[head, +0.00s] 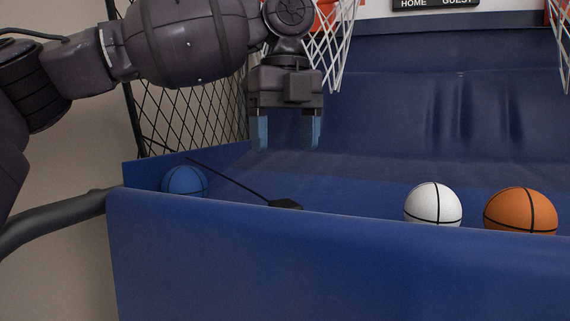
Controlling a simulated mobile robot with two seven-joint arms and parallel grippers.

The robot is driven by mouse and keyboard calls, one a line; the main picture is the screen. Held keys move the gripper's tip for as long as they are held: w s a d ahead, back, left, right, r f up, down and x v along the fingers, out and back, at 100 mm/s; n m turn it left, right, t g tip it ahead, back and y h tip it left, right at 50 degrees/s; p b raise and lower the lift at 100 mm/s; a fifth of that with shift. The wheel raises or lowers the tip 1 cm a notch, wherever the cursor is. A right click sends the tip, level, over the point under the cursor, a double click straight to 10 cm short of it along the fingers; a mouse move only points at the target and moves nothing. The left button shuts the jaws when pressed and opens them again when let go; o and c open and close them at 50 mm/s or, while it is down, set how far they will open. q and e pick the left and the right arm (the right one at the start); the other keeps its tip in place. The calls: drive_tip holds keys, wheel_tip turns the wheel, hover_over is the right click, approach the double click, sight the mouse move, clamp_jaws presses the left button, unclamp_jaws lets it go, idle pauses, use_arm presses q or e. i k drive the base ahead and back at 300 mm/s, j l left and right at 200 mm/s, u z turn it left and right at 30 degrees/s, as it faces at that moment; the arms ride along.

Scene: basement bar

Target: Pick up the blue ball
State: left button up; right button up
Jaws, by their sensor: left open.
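The blue ball (184,181) sits in the left corner of the blue arcade trough, against the left side, with its lower part hidden behind the front wall. My left gripper (285,134) hangs fingers down over the trough, to the right of the ball and higher than it. Its two fingers are apart with nothing between them. My right gripper is not in view.
A white ball (433,204) and an orange ball (520,210) lie in the trough on the right. The front wall (330,265) runs across below. A black flyswatter-like object (284,204) lies between the blue and white balls. Black netting (195,118) rises on the left; a hoop net (333,45) hangs above.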

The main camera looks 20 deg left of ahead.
sight(184, 179)
drive_tip(key=k, duration=1)
